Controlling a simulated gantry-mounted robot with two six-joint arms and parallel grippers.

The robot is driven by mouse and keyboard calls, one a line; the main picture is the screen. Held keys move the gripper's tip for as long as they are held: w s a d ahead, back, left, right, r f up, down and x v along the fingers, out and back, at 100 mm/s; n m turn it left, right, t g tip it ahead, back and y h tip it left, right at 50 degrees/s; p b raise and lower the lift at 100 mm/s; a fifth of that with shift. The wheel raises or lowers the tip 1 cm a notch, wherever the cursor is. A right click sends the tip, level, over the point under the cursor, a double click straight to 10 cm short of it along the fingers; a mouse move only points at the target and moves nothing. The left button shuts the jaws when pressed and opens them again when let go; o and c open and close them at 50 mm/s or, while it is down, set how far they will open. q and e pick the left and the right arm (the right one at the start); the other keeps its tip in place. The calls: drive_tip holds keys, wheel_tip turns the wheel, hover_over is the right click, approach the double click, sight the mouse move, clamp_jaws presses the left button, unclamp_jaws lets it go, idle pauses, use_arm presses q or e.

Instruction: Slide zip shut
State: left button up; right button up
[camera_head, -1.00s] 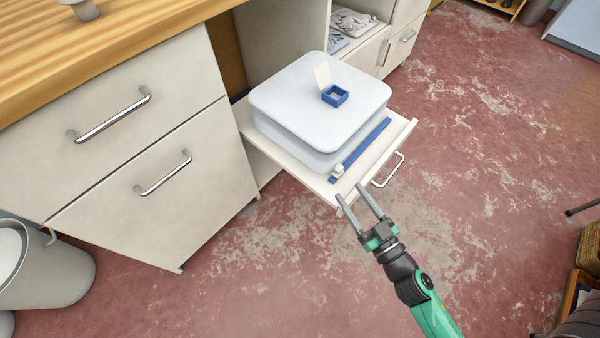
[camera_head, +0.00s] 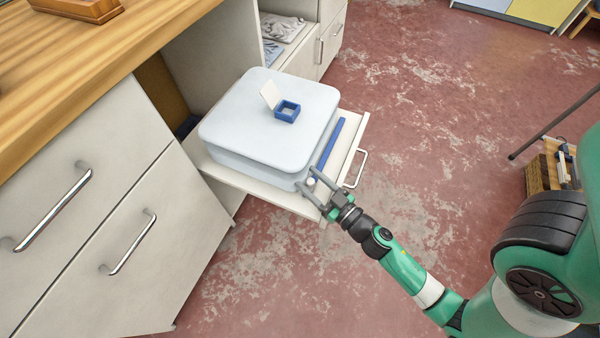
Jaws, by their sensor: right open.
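The zip is a blue strip (camera_head: 331,144) along the front right side of a pale, rounded case (camera_head: 222,126). A small white zip slider (camera_head: 311,182) sits at the strip's near end. My right gripper (camera_head: 307,179) is open, its two grey fingers reaching to the slider from the lower right. The fingers appear to lie on either side of the slider; whether they touch it I cannot tell. They hide part of the strip's near end. My left gripper is not in view.
The case rests on a pulled-out white shelf (camera_head: 353,136) with a metal handle (camera_head: 356,168). A small blue open box (camera_head: 287,111) with a white lid stands on the case. Drawers (camera_head: 95,190) and a wooden worktop (camera_head: 110,45) are at left. Floor at right is largely clear.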

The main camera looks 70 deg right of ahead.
drive_tip(key=shift+s, duration=0.1)
drive_tip(key=shift+c, duration=1.1)
clamp_jaws()
idle(0.3)
